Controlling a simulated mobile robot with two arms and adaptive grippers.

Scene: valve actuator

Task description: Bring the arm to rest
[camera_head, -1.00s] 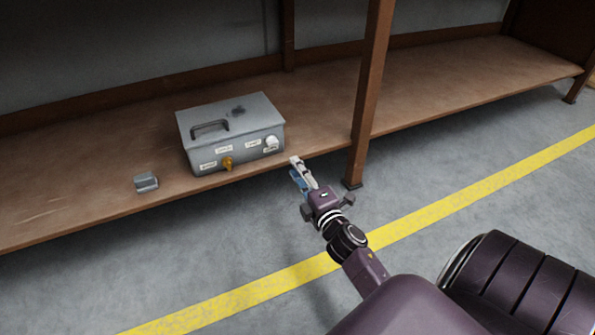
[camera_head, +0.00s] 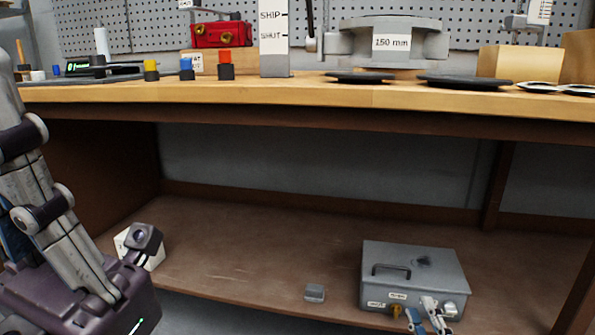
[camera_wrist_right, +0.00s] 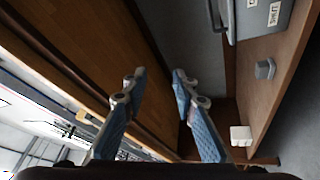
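My right gripper (camera_head: 428,318) is at the bottom of the head view, in front of the grey box's lower right front. In the right wrist view its two blue-padded fingers (camera_wrist_right: 159,78) are apart with nothing held between them. Part of my left gripper (camera_head: 80,270) shows large at the left edge of the head view, with grey links and a purple body. Its fingertips are not clearly seen, so its opening cannot be told.
A grey metal box (camera_head: 415,265) with a handle and a small grey block (camera_head: 315,292) sit on the lower shelf (camera_head: 245,250). The box also shows in the wrist view (camera_wrist_right: 262,16). The wooden bench top (camera_head: 300,93) above carries a red case (camera_head: 220,34) and several parts.

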